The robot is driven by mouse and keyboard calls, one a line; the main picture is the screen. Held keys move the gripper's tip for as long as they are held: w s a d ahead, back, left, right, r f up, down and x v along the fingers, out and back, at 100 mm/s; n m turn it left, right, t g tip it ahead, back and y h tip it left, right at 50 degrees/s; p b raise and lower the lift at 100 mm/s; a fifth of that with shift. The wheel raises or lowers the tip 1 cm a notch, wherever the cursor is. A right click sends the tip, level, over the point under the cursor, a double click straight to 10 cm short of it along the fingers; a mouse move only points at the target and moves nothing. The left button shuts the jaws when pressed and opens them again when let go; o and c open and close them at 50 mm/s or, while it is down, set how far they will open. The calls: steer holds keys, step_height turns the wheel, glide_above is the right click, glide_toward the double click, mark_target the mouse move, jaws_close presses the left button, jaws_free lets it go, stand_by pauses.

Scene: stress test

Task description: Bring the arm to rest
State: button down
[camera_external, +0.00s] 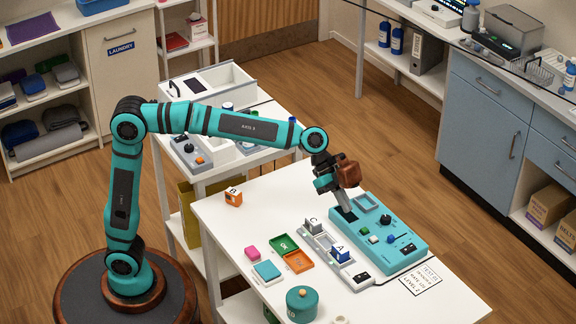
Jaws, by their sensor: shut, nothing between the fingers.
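My teal arm (220,122) reaches from its round base at the left, across to the white table. My gripper (345,207) points down at the upper left part of the teal control panel (395,245), with its fingers shut and empty. Its tips are over or at a dark slot there; I cannot tell whether they touch. A brown block-like part (350,174) shows beside the wrist. The panel carries a black knob, small coloured buttons and a switch.
A white cart (215,85) stands behind. The table's left part is fairly clear.

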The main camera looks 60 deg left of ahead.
steer(key=s+a+r+n+t+y, duration=0.1)
steer(key=s+a+r+n+t, duration=0.15)
steer(key=a, duration=0.75)
steer(key=s+a+r+n+t+y, duration=0.1)
steer(key=s+a+r+n+t, duration=0.2)
steer(key=a, duration=0.8)
steer(key=s+a+r+n+t+y, duration=0.1)
steer(key=a+r+n+t, duration=0.3)
steer(key=a, duration=0.6)
steer(key=s+a+r+n+t+y, duration=0.2)
steer(key=s+a+n+t+y, duration=0.4)
steer(key=s+a, duration=1.3)
steer(key=shift+s+a+t, duration=0.35)
steer(key=shift+a, duration=0.15)
